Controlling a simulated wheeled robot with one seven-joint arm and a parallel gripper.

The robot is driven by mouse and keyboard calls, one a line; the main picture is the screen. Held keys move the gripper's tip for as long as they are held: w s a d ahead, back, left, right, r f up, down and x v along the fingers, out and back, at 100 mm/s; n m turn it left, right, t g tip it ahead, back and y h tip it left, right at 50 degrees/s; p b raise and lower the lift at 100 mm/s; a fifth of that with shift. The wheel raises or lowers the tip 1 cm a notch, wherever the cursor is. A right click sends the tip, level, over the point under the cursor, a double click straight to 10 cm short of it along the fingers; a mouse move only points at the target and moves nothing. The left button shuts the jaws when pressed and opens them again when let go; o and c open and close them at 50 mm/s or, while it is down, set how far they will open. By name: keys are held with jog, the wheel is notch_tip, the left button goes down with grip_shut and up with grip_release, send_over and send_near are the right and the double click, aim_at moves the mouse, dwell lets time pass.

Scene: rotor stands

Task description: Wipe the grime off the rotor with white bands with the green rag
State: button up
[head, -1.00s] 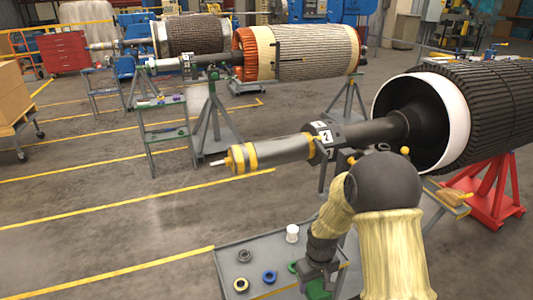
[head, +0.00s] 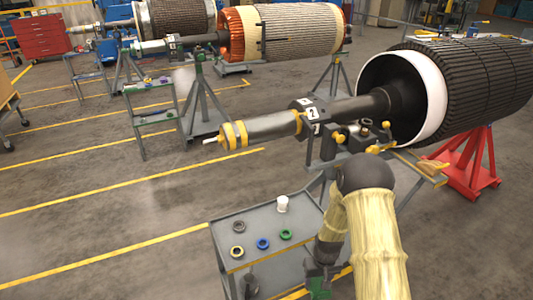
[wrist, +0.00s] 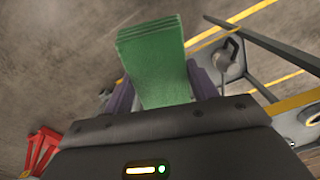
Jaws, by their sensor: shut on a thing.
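The near rotor (head: 470,85) lies on stands at the right, with a dark ribbed body and a broad white band (head: 436,95) at its end. Its grey shaft (head: 270,126) points left and carries yellow bands. I cannot make out the grime on it. My gripper (wrist: 163,88) is shut on the green rag (wrist: 155,55), which sticks out as a folded, layered block between the purple fingers. In the head view my gripper (head: 320,272) is low, at the near right side of the cart, below the rotor shaft. The rag's lower part is cut off there.
A grey cart (head: 225,228) below the shaft holds a white cup (head: 282,204) and several coloured rings. Red stands (head: 470,170) support the near rotor. An orange rotor (head: 285,35) with cream bands stands behind. Open floor lies left of the cart.

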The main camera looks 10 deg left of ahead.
jog(key=s+d+f+m+p, duration=0.2)
jog(key=d+f, duration=0.5)
jog(key=f, duration=0.4)
jog(key=shift+s+d+m, duration=0.15)
jog(key=shift+s+m, duration=0.55)
jog(key=shift+s, duration=0.2)
jog(key=shift+s, duration=0.15)
